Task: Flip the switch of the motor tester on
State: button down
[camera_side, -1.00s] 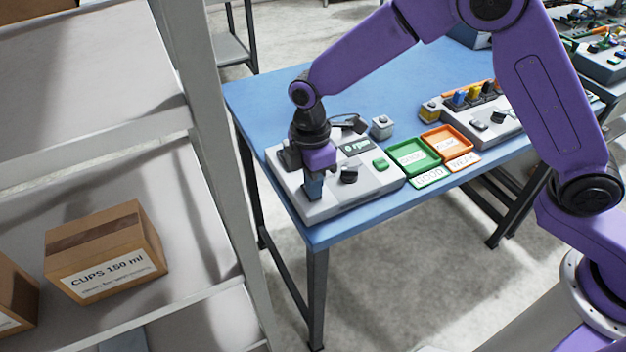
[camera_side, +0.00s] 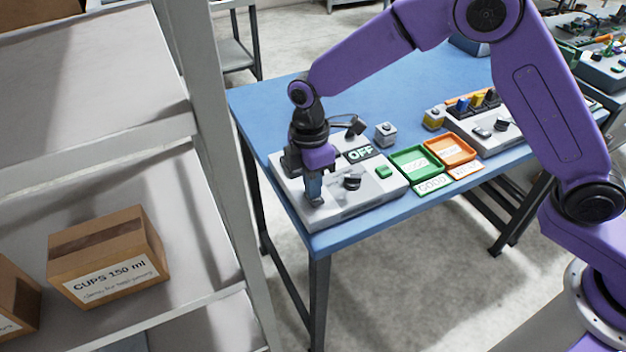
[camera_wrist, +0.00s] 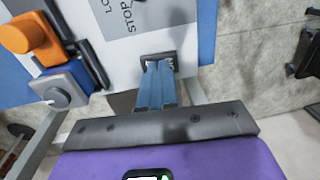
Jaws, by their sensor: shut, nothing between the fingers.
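The motor tester (camera_side: 340,211) is a light grey box at the near left corner of the blue table. Its display (camera_side: 360,153) reads OFF. A black knob (camera_side: 352,181) and a green button (camera_side: 384,172) are on its top. My gripper (camera_side: 314,199) is shut and empty, pointing down at the tester's front left part. In the wrist view my blue fingertips (camera_wrist: 159,68) are at a dark-framed fitting (camera_wrist: 147,56) beside printed lettering that includes STOP. The fingers hide most of this fitting, so the switch's position and any contact cannot be told.
A green tray (camera_side: 416,162) and an orange tray (camera_side: 450,150) stand right of the tester. A small grey block (camera_side: 386,133) stands behind it. An orange part (camera_wrist: 30,38) and a grey round part (camera_wrist: 58,97) are left of my fingers in the wrist view.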

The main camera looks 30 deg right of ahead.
notch_tip(320, 180, up, 14)
jog(key=w, duration=0.2)
dwell(0.4)
jog(key=shift+s+g, duration=0.3)
jog(key=shift+s, duration=0.5)
jog(key=shift+f, duration=0.15)
jog(key=f, duration=0.4)
jog(key=s+f, duration=0.1)
jog(key=f, duration=0.4)
jog(key=s+f, duration=0.1)
jog(key=f, duration=0.3)
jog(key=shift+f, duration=0.35)
jog(key=shift+f, duration=0.1)
